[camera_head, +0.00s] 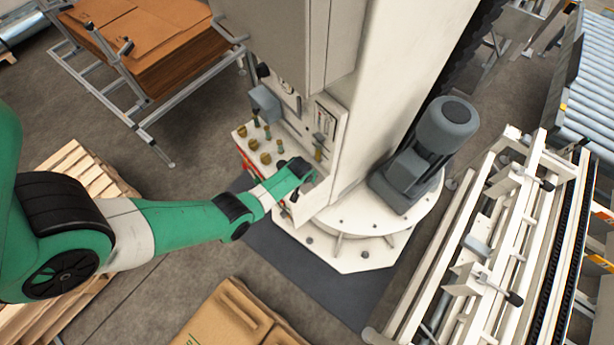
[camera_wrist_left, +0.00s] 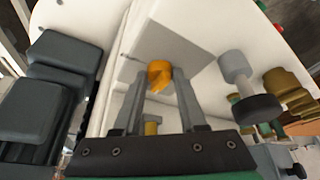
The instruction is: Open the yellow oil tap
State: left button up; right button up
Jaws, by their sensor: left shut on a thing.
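The yellow oil tap (camera_wrist_left: 159,72) shows in the left wrist view as an orange-yellow handle against a white panel. My left gripper (camera_wrist_left: 162,76) has one finger on each side of it, shut on the handle. Another small yellow piece (camera_wrist_left: 151,128) shows lower down between the fingers. In the head view my left gripper (camera_head: 314,178) reaches the white machine column's lower panel; the wrist hides much of the spot it holds. My right gripper is in neither view.
Several brass-coloured fittings (camera_head: 266,158) stand on a ledge left of my gripper. A grey motor (camera_head: 432,142) stands on the round base to the right. A cardboard box (camera_head: 235,318) lies in front. A wooden pallet (camera_head: 75,165) is at left.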

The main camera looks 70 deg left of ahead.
pick_arm(q)
grip_shut()
